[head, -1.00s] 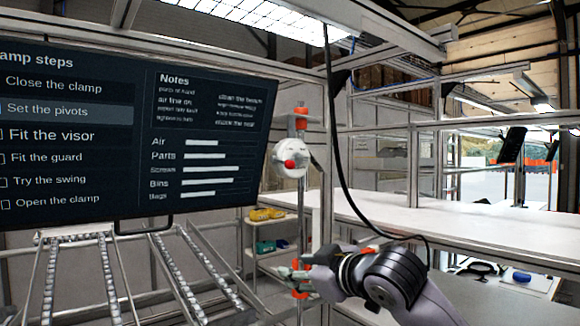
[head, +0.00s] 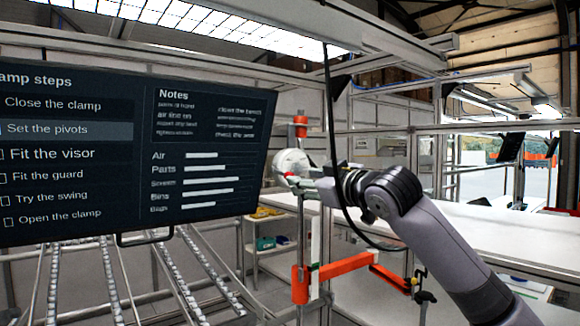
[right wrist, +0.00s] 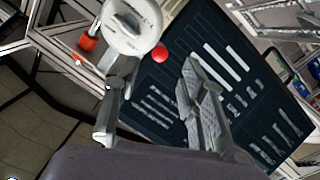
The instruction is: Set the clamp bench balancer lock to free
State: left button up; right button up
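The clamp bench balancer (head: 291,161) is a white round housing on the upright post, right of the screen. In the right wrist view the balancer (right wrist: 128,22) shows a raised grey-white bar on its face and a red ball knob (right wrist: 160,53) at its rim. My right gripper (head: 296,181) is at the balancer's lower front and covers part of it. In the right wrist view my right gripper (right wrist: 157,68) is open, with the red knob just beyond and between its fingertips. Nothing is held. Contact cannot be told. My left gripper is not in view.
A dark screen (head: 205,205) hangs left of the balancer. A black cable (head: 332,120) hangs down across my right arm. An orange clamp arm (head: 345,265) sticks out low on the post. Metal roller rails (head: 110,275) lie below the screen. A white bench (head: 470,225) is at right.

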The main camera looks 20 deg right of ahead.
aim_at(281, 173)
jog(key=p+x, duration=0.3)
jog(key=x, duration=0.4)
jog(key=shift+w, duration=0.35)
jog(key=shift+c, duration=0.3)
grip_shut()
